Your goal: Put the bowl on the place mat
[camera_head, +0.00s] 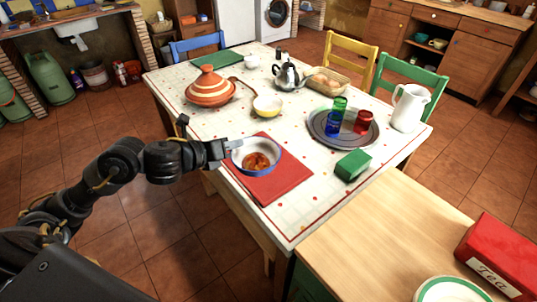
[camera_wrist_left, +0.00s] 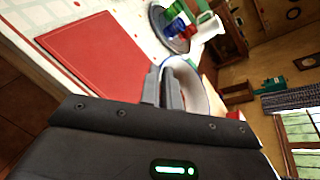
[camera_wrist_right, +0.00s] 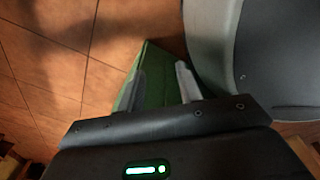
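The bowl (camera_head: 240,153), white with a blue rim and an orange-brown patch inside, is over the red place mat (camera_head: 272,187) in the head view. My left gripper (camera_head: 230,150) is shut on the bowl's near-left rim. In the left wrist view the rim of the bowl (camera_wrist_left: 195,88) is between the fingers (camera_wrist_left: 162,88), and the mat (camera_wrist_left: 95,55) shows to the left, apart from the bowl. The bowl looks held above the mat; the height of the gap is hard to tell. My right gripper (camera_wrist_right: 161,86) is open and empty, away from the table; the head view does not show it.
A wooden counter (camera_head: 375,245) adjoins at front right.

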